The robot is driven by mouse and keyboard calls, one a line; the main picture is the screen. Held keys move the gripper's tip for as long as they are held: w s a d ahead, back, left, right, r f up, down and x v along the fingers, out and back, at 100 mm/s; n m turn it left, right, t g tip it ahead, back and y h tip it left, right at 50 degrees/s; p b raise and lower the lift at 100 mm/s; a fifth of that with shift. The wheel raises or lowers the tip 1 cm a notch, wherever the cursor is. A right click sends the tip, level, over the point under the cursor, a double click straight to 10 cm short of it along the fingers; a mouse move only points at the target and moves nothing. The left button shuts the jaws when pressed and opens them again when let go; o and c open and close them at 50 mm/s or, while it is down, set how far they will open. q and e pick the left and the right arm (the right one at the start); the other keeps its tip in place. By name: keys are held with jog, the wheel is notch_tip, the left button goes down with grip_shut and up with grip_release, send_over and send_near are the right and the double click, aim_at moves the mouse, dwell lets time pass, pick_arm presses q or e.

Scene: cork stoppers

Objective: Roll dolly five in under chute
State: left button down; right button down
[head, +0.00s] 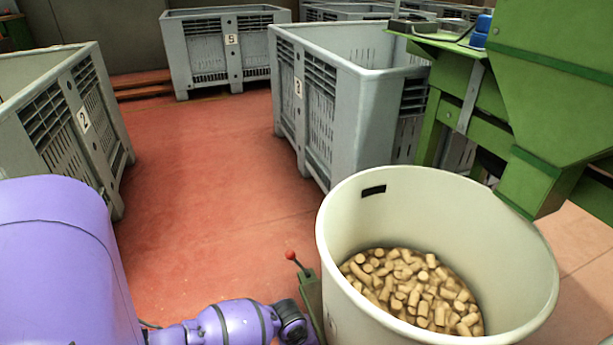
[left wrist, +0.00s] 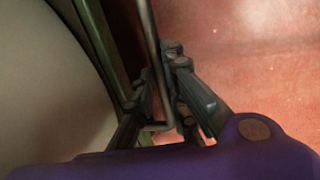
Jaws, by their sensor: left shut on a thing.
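A large cream tub (head: 345,230) holding cork stoppers (head: 410,290) stands at the front right; its wall also fills the left of the left wrist view (left wrist: 40,80). The dolly's wheels and number are hidden. A green upright (head: 311,300) with a red-knobbed lever (head: 291,256) is beside the tub's left side. The green chute (head: 550,130) is at the right, its lower end overlapping the tub's far right rim in the picture. My left gripper (head: 298,330) is low beside the upright. In the left wrist view its fingers (left wrist: 158,78) are shut on a metal bar (left wrist: 149,35).
Grey bins marked 2 (head: 83,120), 3 (head: 298,88) and 5 (head: 232,40) stand left, centre and back. Bin 3 is close behind the tub, beside the chute's green frame (head: 428,130). The red floor (head: 200,180) between the bins is clear.

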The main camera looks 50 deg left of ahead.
pick_arm(q)
jog(key=w+d, duration=0.1)
jog(key=w, duration=0.2)
jog(key=w+d+p, duration=0.1)
jog(key=w, duration=0.2)
jog(key=w+d, duration=0.2)
jog(key=w, duration=0.1)
jog(key=shift+w, duration=0.35)
jog(key=shift+w+d+r, duration=0.15)
jog(key=shift+w, duration=0.35)
jog(key=c, duration=1.8)
grip_release()
jog(key=shift+d, duration=0.1)
jog(key=r, duration=0.4)
jog(key=s+r, duration=0.1)
jog(key=r, duration=0.2)
jog(key=s+a+r, duration=0.1)
jog(key=r, duration=0.3)
jog(key=shift+s+r, duration=0.2)
jog(key=shift+r, duration=0.1)
